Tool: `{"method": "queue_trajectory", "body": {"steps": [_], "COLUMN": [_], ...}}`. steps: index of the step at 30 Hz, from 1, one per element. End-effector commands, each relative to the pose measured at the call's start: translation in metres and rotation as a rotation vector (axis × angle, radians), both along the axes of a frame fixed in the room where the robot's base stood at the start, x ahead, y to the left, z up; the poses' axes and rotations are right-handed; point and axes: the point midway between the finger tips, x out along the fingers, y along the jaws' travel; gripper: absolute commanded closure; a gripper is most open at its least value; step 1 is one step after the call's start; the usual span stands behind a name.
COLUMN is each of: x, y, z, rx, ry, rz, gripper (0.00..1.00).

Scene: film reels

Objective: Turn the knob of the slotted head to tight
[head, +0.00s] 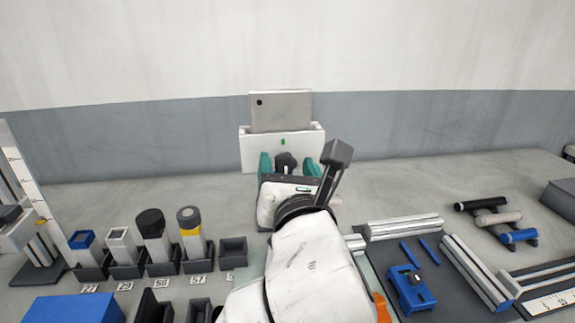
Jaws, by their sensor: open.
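A white slotted head (255,148) stands at the back centre, in front of the wall. A grey plate (285,110) with a dark round hole near its upper left corner stands upright in its slot. A small green mark shows on the head's front face. A dark knob (286,161) shows just below that face. My gripper (289,165) is open, its teal fingers to the left and right of the knob. I cannot tell whether they touch it. My wrist hides the knob's lower part and any setting marks there.
Dark holders (163,266) with upright blocks and number labels stand at the left. A blue box (70,309) is at the front left. At the right are a dark mat with rails (470,270), a blue fixture (409,289) and several rollers (498,219). The bench right of the head is clear.

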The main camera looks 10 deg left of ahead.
Motion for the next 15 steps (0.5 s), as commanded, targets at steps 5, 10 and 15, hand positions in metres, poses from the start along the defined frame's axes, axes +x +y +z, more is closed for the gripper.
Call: {"method": "queue_trajectory", "body": {"steps": [5, 10, 15], "x": [0.0064, 0.0065, 0.0063], "y": [0.002, 0.0019, 0.0019], "z": [0.0003, 0.0002, 0.0], "rx": [0.001, 0.002, 0.001], "ry": [-0.001, 0.0, 0.0], "rz": [0.001, 0.001, 0.001], "gripper": [0.38, 0.38, 0.49]}}
